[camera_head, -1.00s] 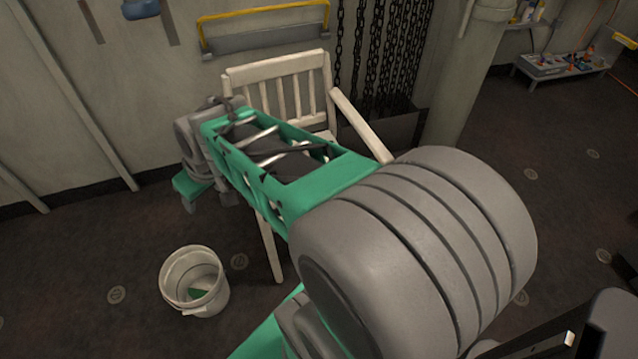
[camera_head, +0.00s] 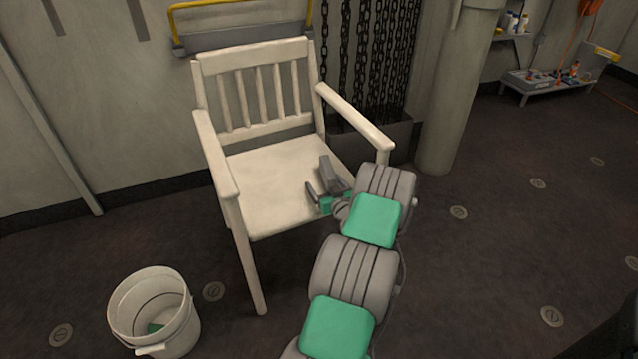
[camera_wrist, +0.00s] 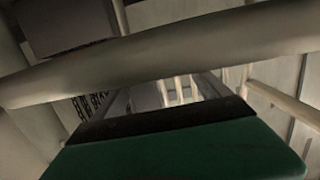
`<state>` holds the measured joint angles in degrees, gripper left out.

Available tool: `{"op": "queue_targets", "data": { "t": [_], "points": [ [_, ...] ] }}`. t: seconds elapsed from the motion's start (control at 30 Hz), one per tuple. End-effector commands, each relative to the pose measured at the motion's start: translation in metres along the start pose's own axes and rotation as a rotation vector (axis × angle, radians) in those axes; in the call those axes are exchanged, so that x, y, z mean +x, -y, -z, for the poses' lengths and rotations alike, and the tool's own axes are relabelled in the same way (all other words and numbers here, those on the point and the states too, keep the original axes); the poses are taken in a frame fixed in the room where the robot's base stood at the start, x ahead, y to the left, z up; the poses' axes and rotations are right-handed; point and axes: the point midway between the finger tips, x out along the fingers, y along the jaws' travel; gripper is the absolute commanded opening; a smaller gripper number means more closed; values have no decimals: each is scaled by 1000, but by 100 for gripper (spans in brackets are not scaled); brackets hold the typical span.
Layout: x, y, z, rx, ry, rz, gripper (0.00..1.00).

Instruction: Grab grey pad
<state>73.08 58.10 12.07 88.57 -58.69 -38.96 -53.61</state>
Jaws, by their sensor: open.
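I cannot make out a grey pad in either view. The white wooden chair (camera_head: 275,175) stands by the wall, and no separate pad shows on the visible part of its seat. My gripper (camera_head: 316,171) is open, with its two grey fingers apart. In the head view it overlaps the right front part of the seat, by the right armrest; whether it touches the chair is unclear. My wrist and arm hide the seat's front right corner. In the wrist view pale chair bars (camera_wrist: 180,90) show beyond my gripper, and a thick pale bar (camera_wrist: 150,65) crosses close in front.
A white bucket (camera_head: 120,310) with a small green piece (camera_head: 155,328) inside stands on the floor at lower left. A pillar (camera_head: 455,100) and hanging chains (camera_head: 365,60) are behind the chair. A low shelf (camera_head: 555,83) stands far right. Floor on the right is clear.

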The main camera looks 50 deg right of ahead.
Motion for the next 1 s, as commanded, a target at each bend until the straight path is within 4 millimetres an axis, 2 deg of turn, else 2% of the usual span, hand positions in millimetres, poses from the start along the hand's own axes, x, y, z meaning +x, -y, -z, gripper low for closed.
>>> {"op": "queue_targets", "data": {
  "t": [0.2,0.3,0.53,1.0],
  "points": [
    [39,-5,-5,-3,-2,4,86],
    [50,-5,-3,-3,0,4,86],
    [52,-5,-1,0,1,3,86],
    [52,-5,-1,-1,1,3,48]
  ]
}}
